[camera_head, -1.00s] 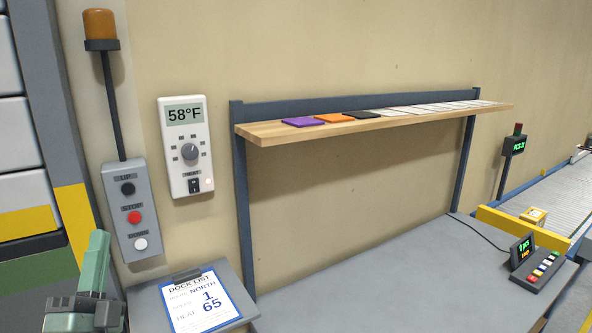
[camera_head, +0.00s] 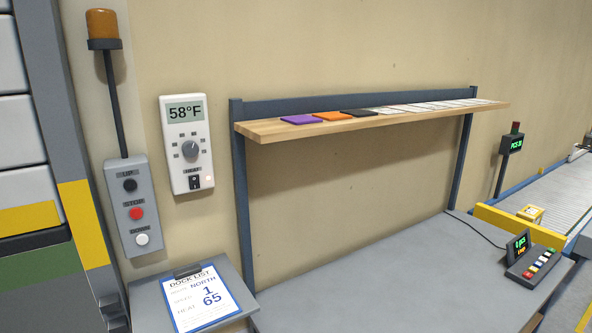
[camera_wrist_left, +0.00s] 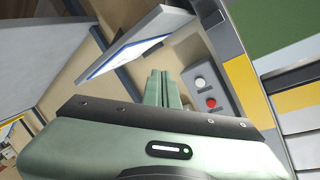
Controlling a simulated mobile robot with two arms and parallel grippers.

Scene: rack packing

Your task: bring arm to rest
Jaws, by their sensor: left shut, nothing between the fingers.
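My left gripper (camera_wrist_left: 162,88) shows in the left wrist view, its two green fingers together with nothing between them. It hangs in free air; beyond its fingertips are the clipboard stand (camera_wrist_left: 150,32) and the button box with white and red buttons (camera_wrist_left: 205,92). In the head view my left gripper is out of the picture. My right gripper is in neither view. The wall thermostat (camera_head: 187,143) reads 58°F. The dock list clipboard (camera_head: 203,298) lies on a small grey stand and shows 1 and 65.
The grey button box (camera_head: 133,208) hangs on the wall under an amber lamp (camera_head: 103,24). A wooden shelf (camera_head: 270,132) holds coloured and white flat pieces. The grey table (camera_head: 370,280) below is mostly clear, with a button panel (camera_head: 533,265) at its right. A conveyor (camera_head: 550,200) runs beyond.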

